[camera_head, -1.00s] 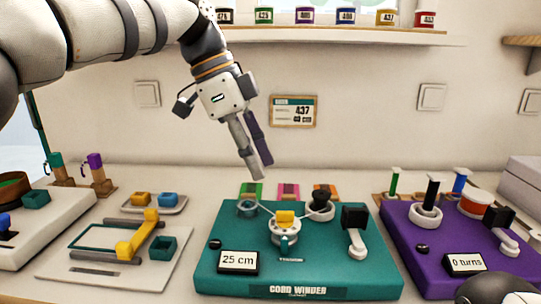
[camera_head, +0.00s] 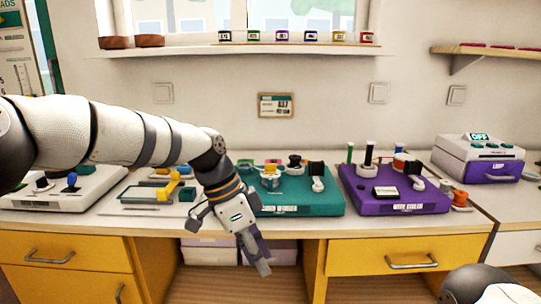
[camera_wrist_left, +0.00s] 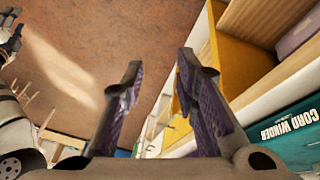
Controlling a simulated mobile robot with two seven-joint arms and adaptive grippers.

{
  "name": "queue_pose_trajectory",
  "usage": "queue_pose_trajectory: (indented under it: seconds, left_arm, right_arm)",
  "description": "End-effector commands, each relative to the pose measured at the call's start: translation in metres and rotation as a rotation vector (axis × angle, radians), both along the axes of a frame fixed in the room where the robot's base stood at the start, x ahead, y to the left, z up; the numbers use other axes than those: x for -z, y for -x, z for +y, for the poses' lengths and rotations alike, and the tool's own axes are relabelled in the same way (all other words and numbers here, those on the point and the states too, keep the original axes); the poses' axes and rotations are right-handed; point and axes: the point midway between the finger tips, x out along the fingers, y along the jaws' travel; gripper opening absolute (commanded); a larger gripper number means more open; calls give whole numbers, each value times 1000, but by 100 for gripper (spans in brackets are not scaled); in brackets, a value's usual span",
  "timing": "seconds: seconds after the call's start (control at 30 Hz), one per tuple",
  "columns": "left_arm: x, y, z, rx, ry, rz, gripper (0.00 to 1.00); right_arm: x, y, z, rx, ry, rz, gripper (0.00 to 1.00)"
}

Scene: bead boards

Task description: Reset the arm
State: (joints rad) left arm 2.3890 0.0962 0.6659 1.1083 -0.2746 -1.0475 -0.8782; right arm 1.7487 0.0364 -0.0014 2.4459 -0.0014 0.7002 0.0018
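My left gripper (camera_head: 258,262) hangs in front of the bench's front edge, pointing down over the gap between the yellow drawer units. In the left wrist view my left gripper (camera_wrist_left: 160,75) has its two purple-padded fingers apart with nothing between them. The left arm comes in from the left across the bench and hides part of the devices behind it. A rounded part of my right arm (camera_head: 490,287) shows at the bottom right. What looks like my right gripper (camera_wrist_left: 9,38) is cut off at the left wrist view's edge, its fingers unclear.
The teal cord winder (camera_head: 300,203) and a purple winder (camera_head: 405,200) stand on the bench (camera_head: 230,228) near the left arm. Yellow drawers (camera_head: 405,262) with handles face me below. The floor (camera_wrist_left: 75,60) shows in the left wrist view.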

Motion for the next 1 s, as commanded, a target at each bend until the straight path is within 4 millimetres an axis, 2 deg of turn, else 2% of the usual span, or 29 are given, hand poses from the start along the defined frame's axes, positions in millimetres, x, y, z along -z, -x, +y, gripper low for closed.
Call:
queue_pose_trajectory:
  seconds: [0.03,0.1,0.17,0.2,0.27,0.3,0.37,0.43,0.5,0.6,0.7,0.83,1.0]
  left_arm:
    - [31,15,-1,-49,-9,41,28]
    - [81,40,1,-144,-23,99,28]
    - [124,69,6,-238,-39,152,28]
    - [151,91,12,-305,-54,188,28]
    - [187,128,24,-410,-81,240,28]
    - [208,155,34,-482,-102,273,28]
    - [234,197,52,-594,-141,318,28]
    - [256,250,76,-726,-195,362,28]
    - [268,304,104,-860,-260,394,28]
    - [268,371,143,-1033,-358,414,28]
    - [256,418,175,-1160,-439,410,28]
    - [244,447,197,-1245,-496,393,28]
    - [242,452,201,-1263,-506,388,28]
  right_arm:
    - [-4,-2,0,0,-1,-8,40]
    - [-6,-5,0,0,0,-16,40]
    - [-9,-7,0,1,0,-23,40]
    - [-11,-8,0,1,-1,-29,40]
    - [-13,-11,0,1,0,-38,40]
    - [-15,-13,0,1,0,-44,40]
    - [-18,-15,0,2,-1,-53,40]
    - [-21,-19,0,2,0,-64,40]
    - [-24,-22,0,2,-1,-75,40]
    - [-28,-26,0,2,0,-89,40]
    - [-31,-29,0,3,0,-99,40]
    - [-32,-30,0,3,0,-104,40]
    - [-32,-30,0,3,0,-103,40]
